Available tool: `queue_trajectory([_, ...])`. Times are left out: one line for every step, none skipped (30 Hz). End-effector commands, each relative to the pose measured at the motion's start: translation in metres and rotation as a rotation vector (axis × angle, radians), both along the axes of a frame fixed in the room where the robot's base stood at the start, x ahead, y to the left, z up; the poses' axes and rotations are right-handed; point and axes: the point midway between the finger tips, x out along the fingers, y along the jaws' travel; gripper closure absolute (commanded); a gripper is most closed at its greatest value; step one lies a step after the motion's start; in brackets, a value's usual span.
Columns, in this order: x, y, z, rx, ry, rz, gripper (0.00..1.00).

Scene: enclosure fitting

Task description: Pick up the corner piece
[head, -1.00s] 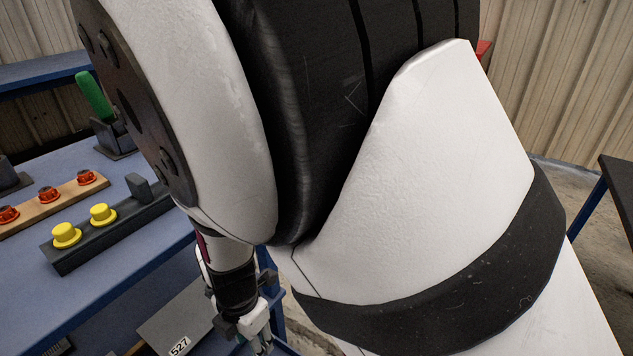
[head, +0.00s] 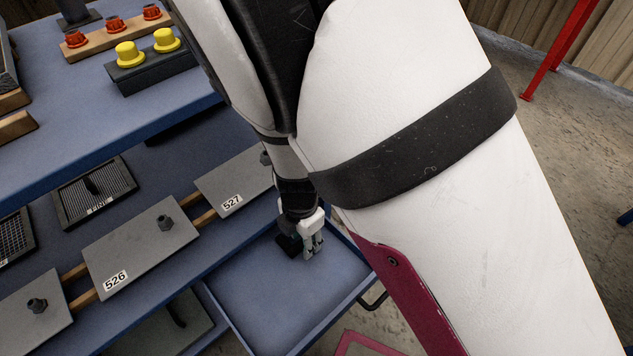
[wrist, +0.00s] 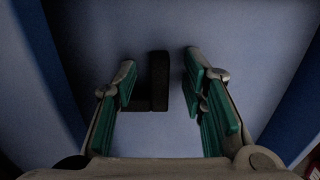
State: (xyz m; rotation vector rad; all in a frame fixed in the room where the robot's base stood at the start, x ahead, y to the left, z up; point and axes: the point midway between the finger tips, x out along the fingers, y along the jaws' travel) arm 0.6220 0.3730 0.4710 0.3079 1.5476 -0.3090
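The corner piece (wrist: 159,82) is a dark, L-shaped block. In the wrist view its long leg stands between my fingers and its short leg reaches left, partly behind the left finger. My gripper (wrist: 158,88) is open, with teal pads on both sides of the piece. A clear gap shows on the right, and the left pad is close to it; I cannot tell if they touch. In the head view my gripper (head: 314,246) is low over the blue drawer tray (head: 270,300), with a dark block (head: 288,246) beside it that looks like the corner piece.
Tray walls rise on both sides of my gripper. Left of the tray, a shelf holds grey plates marked 527 (head: 236,183) and 526 (head: 140,250) with knobs. Yellow caps (head: 130,54) and red parts (head: 115,23) sit on the bench above. The tray's front is bare.

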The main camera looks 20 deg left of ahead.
Motion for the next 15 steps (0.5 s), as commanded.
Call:
queue_trajectory([0.0001,0.0002,-0.0025,0.0,-0.001,0.0,0.62])
queue_trajectory([0.0001,0.0002,-0.0027,0.0,-0.001,0.001,0.62])
queue_trajectory([0.0001,0.0002,-0.0026,0.001,-0.001,0.001,0.62])
queue_trajectory([0.0002,0.0002,-0.0023,0.001,-0.001,0.001,0.62])
queue_trajectory([0.0002,0.0002,-0.0021,0.001,-0.001,0.001,0.62])
queue_trajectory([0.0002,0.0002,-0.0019,0.001,-0.001,0.001,0.62])
queue_trajectory([0.0002,0.0002,-0.0019,0.001,-0.001,0.001,0.62])
queue_trajectory([0.0002,0.0002,-0.0019,0.001,-0.001,0.001,0.64])
queue_trajectory([0.0002,0.0002,-0.0018,0.001,-0.001,0.001,0.73])
queue_trajectory([0.0002,0.0002,-0.0018,0.001,-0.001,0.001,0.8])
queue_trajectory([0.0002,0.0002,-0.0018,0.001,-0.001,0.001,0.87])
queue_trajectory([0.0002,0.0002,-0.0018,0.001,-0.001,0.001,0.96])
queue_trajectory([0.0002,0.0002,-0.0018,0.001,-0.001,0.001,1.0])
queue_trajectory([0.0002,0.0002,-0.0018,0.001,-0.001,0.001,1.0])
queue_trajectory([0.0002,0.0001,-0.0018,0.001,-0.001,0.001,1.0])
